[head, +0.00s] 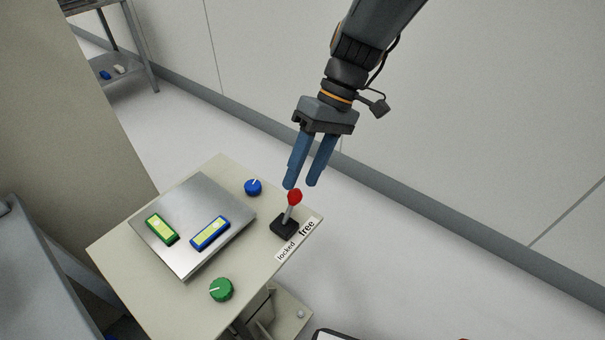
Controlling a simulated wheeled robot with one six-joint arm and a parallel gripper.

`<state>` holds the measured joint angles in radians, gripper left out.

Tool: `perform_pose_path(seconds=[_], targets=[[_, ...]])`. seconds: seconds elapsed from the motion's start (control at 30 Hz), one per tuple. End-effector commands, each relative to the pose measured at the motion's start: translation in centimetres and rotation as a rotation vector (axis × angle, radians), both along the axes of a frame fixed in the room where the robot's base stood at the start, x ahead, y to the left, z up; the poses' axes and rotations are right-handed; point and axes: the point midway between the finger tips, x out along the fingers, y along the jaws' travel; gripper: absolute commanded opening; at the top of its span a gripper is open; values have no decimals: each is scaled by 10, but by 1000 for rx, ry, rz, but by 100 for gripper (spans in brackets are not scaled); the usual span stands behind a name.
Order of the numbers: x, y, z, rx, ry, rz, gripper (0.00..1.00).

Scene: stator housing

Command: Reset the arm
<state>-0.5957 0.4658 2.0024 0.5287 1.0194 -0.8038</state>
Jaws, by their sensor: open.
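My gripper (301,185) hangs from the arm at the upper middle, with its two blue fingers pointing down. The fingers are apart, with nothing between them. The fingertips appear just above a red-knobbed lever (295,197) in the picture. I cannot tell the exact gap in depth. The lever stands on a black base at the right corner of a beige table (205,318). A label strip (297,240) beside it reads "locked" and "free". The lever leans slightly toward the upper right.
A metal plate (185,205) on the table carries a green-framed display (162,229) and a blue-framed display (210,233). A blue knob (253,187) and a green knob (221,290) sit beside it. A shelf (120,75) stands at the upper left.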

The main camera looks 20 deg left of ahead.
Motion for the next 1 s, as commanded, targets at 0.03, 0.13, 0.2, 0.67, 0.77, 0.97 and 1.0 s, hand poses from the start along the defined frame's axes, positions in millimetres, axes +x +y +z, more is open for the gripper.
perform_pose_path(seconds=[0.03,0.13,0.2,0.67,0.77,0.97,1.0], targets=[[0,0,0,0,0,0,43],[0,0,0,0,0,0,43],[0,0,0,0,0,0,43],[27,-87,0,-122,-83,-232,43],[36,-156,-1,-212,-148,-419,43],[26,-275,-2,-353,-265,-771,43],[21,-292,-3,-371,-282,-826,43]])
